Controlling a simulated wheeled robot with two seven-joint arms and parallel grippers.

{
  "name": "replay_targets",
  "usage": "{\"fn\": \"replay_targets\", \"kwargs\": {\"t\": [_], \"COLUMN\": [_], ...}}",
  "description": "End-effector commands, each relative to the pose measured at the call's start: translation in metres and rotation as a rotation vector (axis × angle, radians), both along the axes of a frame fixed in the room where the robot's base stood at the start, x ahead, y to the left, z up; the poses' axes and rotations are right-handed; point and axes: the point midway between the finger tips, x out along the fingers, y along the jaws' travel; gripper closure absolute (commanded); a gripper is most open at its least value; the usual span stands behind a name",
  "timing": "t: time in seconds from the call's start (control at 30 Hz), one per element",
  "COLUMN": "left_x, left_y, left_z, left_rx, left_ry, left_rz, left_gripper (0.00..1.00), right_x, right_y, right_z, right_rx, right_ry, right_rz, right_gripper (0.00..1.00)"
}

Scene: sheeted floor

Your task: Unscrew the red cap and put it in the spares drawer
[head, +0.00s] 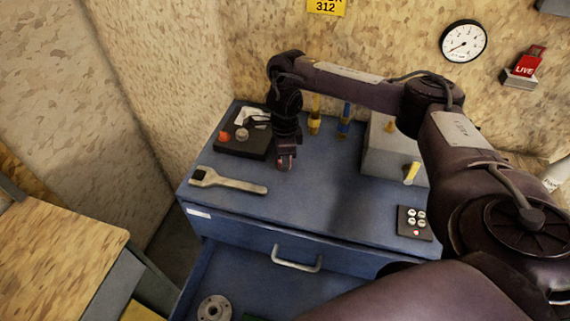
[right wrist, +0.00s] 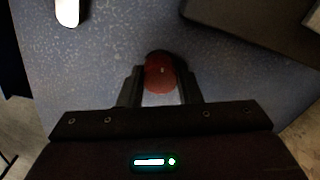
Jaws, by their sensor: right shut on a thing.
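I cannot tell whether the cap touches the cabinet top. In the head view the fingers mostly hide it. A drawer (head: 250,290) stands open at the bottom of the head view, with a grey flanged disc (head: 214,309) in it. I cannot tell whether it is the spares drawer. My left gripper is not in view.
A black tray (head: 232,149) with an orange-red knob (head: 224,136) stands at the back left. A wrench (head: 228,182) lies at the front left. Yellow (head: 315,122) and blue (head: 344,124) tools, a grey box (head: 385,155) and a button panel (head: 415,223) stand further right.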

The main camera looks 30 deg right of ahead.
Motion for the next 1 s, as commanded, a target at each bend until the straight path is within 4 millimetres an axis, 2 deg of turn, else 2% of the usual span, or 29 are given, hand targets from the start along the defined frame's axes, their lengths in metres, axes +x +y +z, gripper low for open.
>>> {"fn": "replay_targets", "kwargs": {"t": [0.1, 0.2, 0.47, 0.5, 0.67, 0.87, 0.93, 1.0], "left_x": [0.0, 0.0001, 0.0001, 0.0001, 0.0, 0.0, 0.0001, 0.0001], "left_y": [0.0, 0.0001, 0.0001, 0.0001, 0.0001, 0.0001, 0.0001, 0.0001], "left_z": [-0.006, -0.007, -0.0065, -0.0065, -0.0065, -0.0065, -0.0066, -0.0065], "left_rx": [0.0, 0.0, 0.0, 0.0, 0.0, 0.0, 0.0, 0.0], "left_ry": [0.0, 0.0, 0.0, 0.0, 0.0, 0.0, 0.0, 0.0], "left_rz": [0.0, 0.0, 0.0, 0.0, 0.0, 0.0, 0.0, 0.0], "left_gripper": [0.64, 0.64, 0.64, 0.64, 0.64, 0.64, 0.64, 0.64], "right_x": [0.0001, -0.0002, -0.0005, -0.0005, -0.0003, -0.0002, -0.0003, -0.0002], "right_y": [-0.0003, -0.0004, -0.0002, -0.0002, -0.0002, 0.0, -0.0001, 0.0], "right_z": [-0.0014, -0.001, -0.0004, -0.0004, -0.0004, -0.0003, -0.0004, -0.0004], "right_rx": [-0.001, -0.001, 0.0, 0.0, 0.0, 0.0, 0.0, 0.0], "right_ry": [-0.001, 0.0, 0.001, 0.001, 0.001, 0.0, 0.001, 0.001], "right_rz": [0.17, 0.253, 0.278, 0.277, 0.276, 0.275, 0.275, 0.275], "right_gripper": [0.96, 0.96, 0.96, 0.65, 0.44, 0.43, 0.51, 0.51]}}
